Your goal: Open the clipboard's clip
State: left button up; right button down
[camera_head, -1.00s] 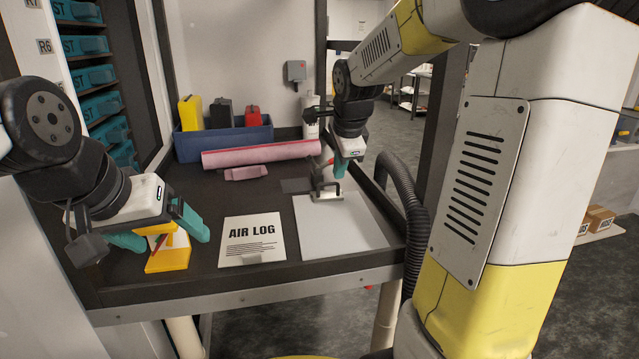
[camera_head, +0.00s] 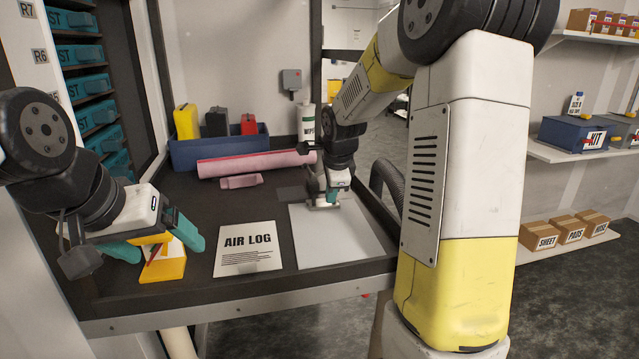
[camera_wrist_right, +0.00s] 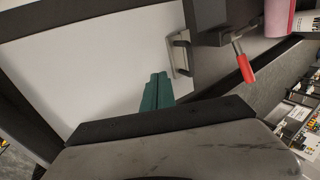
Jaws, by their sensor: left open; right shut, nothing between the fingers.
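The clipboard (camera_head: 343,243) lies flat on the dark bench and shows as a pale sheet-like surface in the right wrist view (camera_wrist_right: 85,65). Its metal clip (camera_wrist_right: 180,55), with a looped lever, sits at the board's far edge. In the head view the clip (camera_head: 322,205) is partly hidden by my right gripper (camera_head: 333,197). That gripper's teal fingers (camera_wrist_right: 157,92) are shut and empty, pointing down close to the clip; I cannot tell whether they touch it. My left gripper (camera_head: 158,243) is open, above and around a yellow holder (camera_head: 165,270).
The AIR LOG sheet (camera_head: 248,250) lies left of the clipboard. A red-handled tool (camera_wrist_right: 245,65) is close beyond the clip. A pink roll (camera_head: 250,165), blue bin (camera_head: 205,152) and white bottle (camera_head: 307,122) are at the back. The bench's right edge has a raised rim.

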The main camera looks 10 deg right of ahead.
jog(key=x, duration=0.3)
jog(key=shift+w, duration=0.3)
jog(key=shift+w+r, duration=0.25)
jog(key=shift+w, duration=0.9)
jog(key=shift+w+r, duration=0.15)
jog(key=shift+w, duration=0.35)
jog(key=shift+w+r, duration=0.1)
jog(key=shift+r, duration=0.05)
